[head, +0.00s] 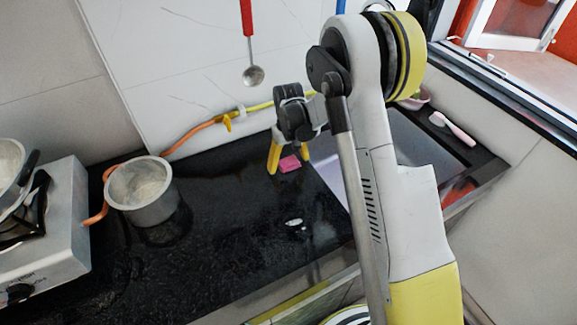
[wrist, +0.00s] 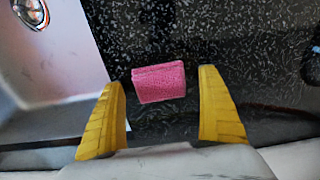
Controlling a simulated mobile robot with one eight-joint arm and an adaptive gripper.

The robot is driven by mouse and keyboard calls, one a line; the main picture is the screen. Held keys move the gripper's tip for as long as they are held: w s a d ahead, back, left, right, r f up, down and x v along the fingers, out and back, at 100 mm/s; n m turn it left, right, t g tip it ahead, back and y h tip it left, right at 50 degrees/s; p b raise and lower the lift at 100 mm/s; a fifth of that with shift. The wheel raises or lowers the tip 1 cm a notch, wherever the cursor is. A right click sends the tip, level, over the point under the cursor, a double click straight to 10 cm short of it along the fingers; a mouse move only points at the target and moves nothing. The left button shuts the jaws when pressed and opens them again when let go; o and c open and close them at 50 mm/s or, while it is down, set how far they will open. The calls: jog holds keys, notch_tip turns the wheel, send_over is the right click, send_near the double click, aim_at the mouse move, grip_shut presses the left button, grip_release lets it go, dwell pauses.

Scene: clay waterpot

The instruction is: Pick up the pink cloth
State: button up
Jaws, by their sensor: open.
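The pink cloth (head: 289,164) is a small folded piece lying on the black speckled countertop, close to the sink's edge. In the wrist view the cloth (wrist: 159,82) lies ahead of the fingertips, roughly centred between them. My gripper (head: 288,160) has yellow fingers and points down by the cloth in the head view. In the wrist view my gripper (wrist: 160,95) is open, with one finger to each side and nothing between the pads. Whether the fingertips touch the counter cannot be told.
A metal pot (head: 141,192) stands on the counter to the left, beside a gas stove (head: 50,235). An orange hose (head: 190,132) runs along the back wall. The sink (wrist: 65,60) lies left of the cloth in the wrist view. A small white object (head: 295,223) lies nearer the counter's front.

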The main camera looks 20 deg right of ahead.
aim_at(288, 162)
jog(key=shift+r, duration=0.1)
jog(key=c, duration=1)
notch_tip(288, 162, up, 4)
jog(key=shift+r+p, duration=0.1)
jog(key=shift+p, duration=0.85)
jog(key=s+d+r+p, duration=0.1)
jog(key=s+d+r, duration=0.1)
jog(key=d, duration=0.1)
jog(key=s+d+r+p, duration=0.1)
jog(key=s+d+r, duration=0.1)
jog(key=s, duration=0.1)
jog(key=s+d+r+p, duration=0.1)
jog(key=s+d+r, duration=0.1)
jog(key=d, duration=0.1)
jog(key=shift+s+d+r, duration=0.35)
jog(key=shift+s+r, duration=0.05)
